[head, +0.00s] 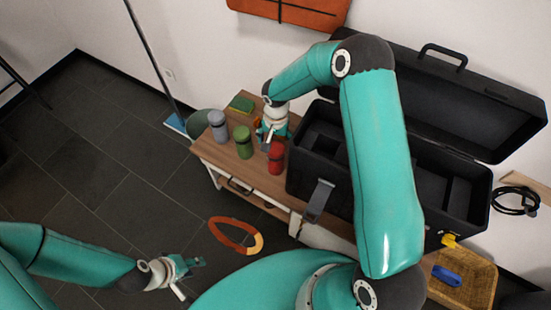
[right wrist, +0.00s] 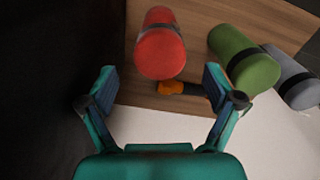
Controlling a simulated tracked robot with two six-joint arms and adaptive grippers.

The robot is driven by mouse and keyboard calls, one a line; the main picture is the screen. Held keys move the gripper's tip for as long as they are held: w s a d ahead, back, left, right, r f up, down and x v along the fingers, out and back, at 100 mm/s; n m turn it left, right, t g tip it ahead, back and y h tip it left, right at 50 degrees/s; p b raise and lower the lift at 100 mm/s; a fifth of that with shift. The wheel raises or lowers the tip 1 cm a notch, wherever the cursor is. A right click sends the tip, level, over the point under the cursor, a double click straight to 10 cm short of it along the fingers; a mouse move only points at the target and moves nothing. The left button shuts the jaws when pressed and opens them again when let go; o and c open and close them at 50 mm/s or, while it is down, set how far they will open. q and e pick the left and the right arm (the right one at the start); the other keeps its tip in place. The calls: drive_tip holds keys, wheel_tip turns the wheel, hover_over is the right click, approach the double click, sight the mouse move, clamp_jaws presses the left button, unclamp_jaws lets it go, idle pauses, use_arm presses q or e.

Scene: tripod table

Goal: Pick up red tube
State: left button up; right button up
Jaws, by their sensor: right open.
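The red tube (head: 276,158) stands on the wooden table next to the black case, with a dark band around it. In the right wrist view the red tube (right wrist: 160,50) lies ahead of and between the open fingers, not touching them. My right gripper (head: 268,140) is open above the table, close to the red tube; its fingers (right wrist: 160,90) show empty. My left gripper (head: 186,277) is low at the left, above the floor and away from the table. Its fingers look spread, with nothing between them.
A green tube (head: 243,142) and a grey tube (head: 218,126) stand left of the red one. An orange-tipped tool (right wrist: 172,88) lies behind the red tube. The open black case (head: 310,165) rises close on the right. An orange ring (head: 236,236) is below the table edge.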

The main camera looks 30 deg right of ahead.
sight(276, 147)
wheel_tip(276, 147, down, 4)
drive_tip(key=shift+f, duration=0.1)
clamp_jaws()
idle(0.5)
